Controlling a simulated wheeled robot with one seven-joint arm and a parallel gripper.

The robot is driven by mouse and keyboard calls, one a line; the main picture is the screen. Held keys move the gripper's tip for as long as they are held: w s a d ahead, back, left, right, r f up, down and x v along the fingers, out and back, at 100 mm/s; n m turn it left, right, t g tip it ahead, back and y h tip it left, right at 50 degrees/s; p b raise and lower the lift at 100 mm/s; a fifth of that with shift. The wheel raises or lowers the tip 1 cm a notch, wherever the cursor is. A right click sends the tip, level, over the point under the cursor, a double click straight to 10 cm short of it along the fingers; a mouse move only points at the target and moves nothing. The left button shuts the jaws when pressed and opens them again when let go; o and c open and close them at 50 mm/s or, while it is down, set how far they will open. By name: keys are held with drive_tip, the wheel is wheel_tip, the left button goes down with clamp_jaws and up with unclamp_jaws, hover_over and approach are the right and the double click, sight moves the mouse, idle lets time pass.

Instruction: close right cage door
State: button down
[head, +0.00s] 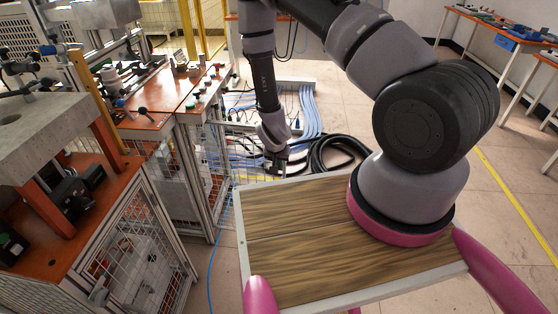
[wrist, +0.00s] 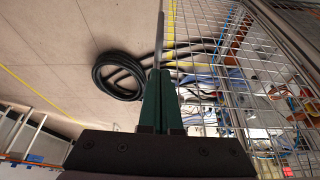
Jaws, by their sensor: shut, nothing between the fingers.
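A wire-mesh cage door (wrist: 212,62) with a thin grey edge post fills much of the upper right of the wrist view. In the head view its mesh shows faintly beside the orange-topped bench, standing out over the floor. My gripper (head: 277,168) is at the end of my lowered arm, close to this mesh. In the wrist view the green fingers of my gripper (wrist: 159,78) are together and empty. Their tips line up with the lower end of the door's edge post. I cannot tell whether they touch it. The door stands open; its hinge side is not clear.
Another mesh-sided cabinet (head: 145,255) stands at the lower left. The bench (head: 172,100) carries small devices. Black hoses (head: 340,152) and blue cables (head: 310,112) lie on the floor behind the door. My wood-topped base is in front. Open floor lies to the right.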

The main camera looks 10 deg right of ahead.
drive_tip(key=w+f, duration=0.1)
drive_tip(key=w+d+f, duration=0.1)
drive_tip(key=w+f, duration=0.1)
drive_tip(key=shift+w+d+f, duration=0.15)
drive_tip(key=shift+w+d, duration=0.15)
drive_tip(key=shift+w, duration=0.05)
drive_tip(key=shift+w+d, duration=0.25)
drive_tip(key=shift+w, duration=0.35)
